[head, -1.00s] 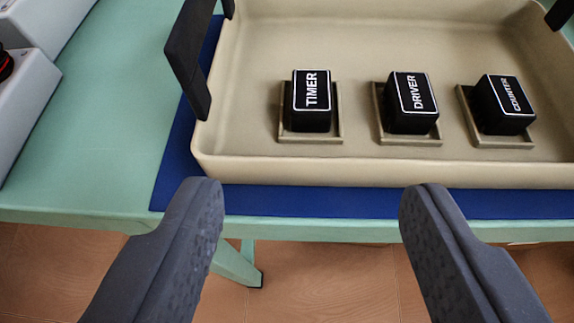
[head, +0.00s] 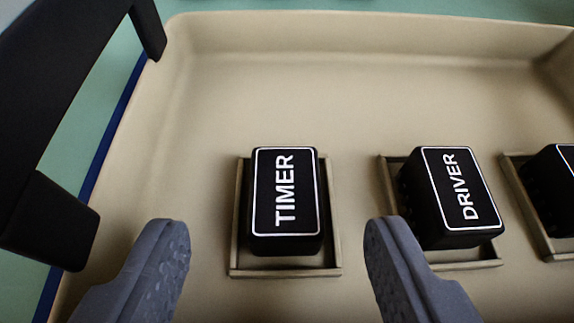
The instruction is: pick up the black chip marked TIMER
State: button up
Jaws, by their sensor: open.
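The black chip marked TIMER (head: 285,203) sits upright in a small square frame (head: 288,272) on the floor of a beige tray (head: 330,95). Its white lettering and white border face up. My gripper (head: 270,235) is open and empty. Its two grey fingers show at the bottom of the view, one to the left and one to the right of the TIMER chip in the picture, with gaps on both sides. I cannot tell how high the fingertips are above the tray floor.
A black chip marked DRIVER (head: 455,198) sits in its own frame to the right, close to my right finger. A third black chip (head: 556,190) is cut off at the right edge. A black tray handle (head: 70,110) rises at the left. The tray floor behind the chips is clear.

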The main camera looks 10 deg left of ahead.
aim_at(285, 189)
jog(key=shift+x, duration=1.95)
jog(key=shift+d, duration=0.15)
jog(key=c, duration=1)
jog(key=shift+r, duration=0.1)
jog(key=shift+c, duration=0.2)
